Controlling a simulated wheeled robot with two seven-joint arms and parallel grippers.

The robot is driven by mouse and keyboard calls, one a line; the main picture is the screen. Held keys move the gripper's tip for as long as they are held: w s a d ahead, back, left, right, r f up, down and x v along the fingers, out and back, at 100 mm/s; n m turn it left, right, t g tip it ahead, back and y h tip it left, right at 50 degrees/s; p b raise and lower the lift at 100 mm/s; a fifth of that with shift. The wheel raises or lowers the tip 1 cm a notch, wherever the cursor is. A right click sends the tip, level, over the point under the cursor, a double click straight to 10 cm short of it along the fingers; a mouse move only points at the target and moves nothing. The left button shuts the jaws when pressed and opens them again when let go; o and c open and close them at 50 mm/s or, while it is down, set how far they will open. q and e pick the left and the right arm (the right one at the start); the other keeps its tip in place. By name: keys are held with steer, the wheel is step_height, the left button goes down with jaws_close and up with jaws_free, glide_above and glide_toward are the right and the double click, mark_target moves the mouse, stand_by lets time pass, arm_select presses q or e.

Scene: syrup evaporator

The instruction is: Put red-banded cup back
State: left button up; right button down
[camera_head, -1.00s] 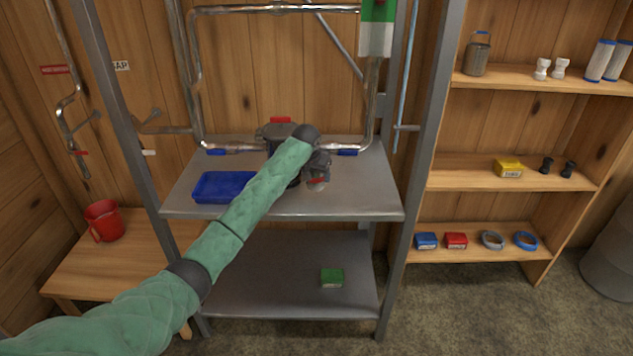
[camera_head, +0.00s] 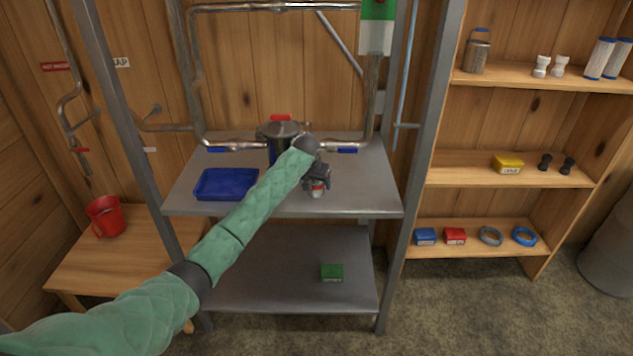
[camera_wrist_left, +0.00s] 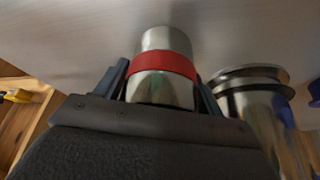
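The red-banded cup (camera_head: 317,189) is a small metal cup with a red band, over the front right part of the grey metal rack's middle shelf (camera_head: 360,195). My left gripper (camera_head: 318,183) points down at it. In the left wrist view, the fingers of my left gripper (camera_wrist_left: 163,88) lie along both sides of the cup (camera_wrist_left: 163,64), close against it at the band. The cup's far end is at or just above the shelf surface; I cannot tell if it touches. My right gripper is not in view.
A metal pot (camera_head: 278,131) with a red-topped lid stands behind my left gripper, and close beside the cup in the wrist view (camera_wrist_left: 255,95). A blue tray (camera_head: 226,184) sits on the shelf's left. A pipe (camera_head: 280,8) frames the space above. The shelf's right front is clear.

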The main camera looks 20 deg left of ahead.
arm_select(q)
steer(key=shift+o, duration=0.9)
steer(key=shift+s+r, duration=0.2)
steer(key=shift+r, duration=0.3)
steer(key=b+v, duration=0.3)
steer(key=v, duration=0.8)
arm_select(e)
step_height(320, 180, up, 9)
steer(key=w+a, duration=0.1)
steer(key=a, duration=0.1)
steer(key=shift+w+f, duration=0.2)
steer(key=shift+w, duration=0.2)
arm_select(q)
steer(key=shift+d, duration=0.1)
